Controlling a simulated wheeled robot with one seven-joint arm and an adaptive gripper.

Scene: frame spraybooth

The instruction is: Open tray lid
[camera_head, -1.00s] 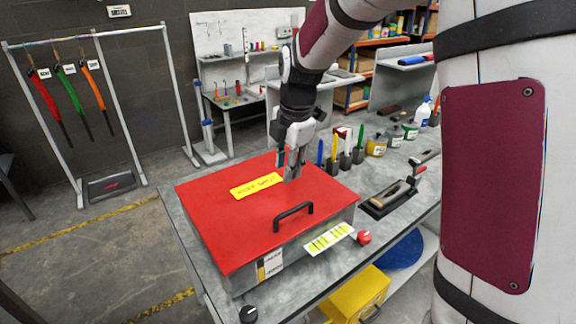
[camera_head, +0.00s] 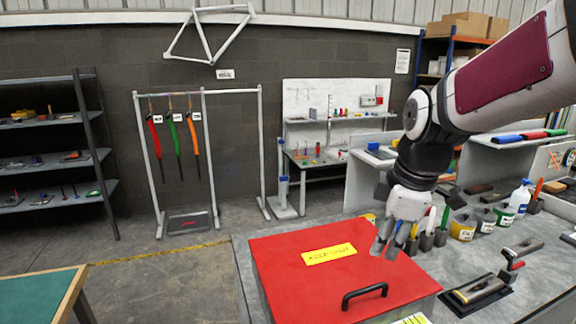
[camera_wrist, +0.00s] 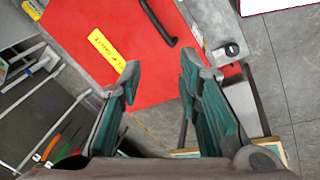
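The tray's red lid (camera_head: 290,262) lies flat and closed on the bench, with a yellow label (camera_head: 329,254) on top. A black bar handle (camera_head: 364,295) stands near the lid's front edge. In the wrist view the lid (camera_wrist: 150,75) fills the upper middle, with the handle (camera_wrist: 158,22) at the top edge. My gripper (camera_head: 386,248) is above the lid's right part, behind the handle and apart from it. In the wrist view its two fingers (camera_wrist: 160,78) are spread, with nothing between them.
A black knob (camera_wrist: 232,50) sits on the bench beside the tray. Pots with labels (camera_head: 463,228) and a black tool block (camera_head: 478,292) stand to the right on the bench. A rack with hanging coloured straps (camera_head: 177,140) stands behind on the left, with open floor before it.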

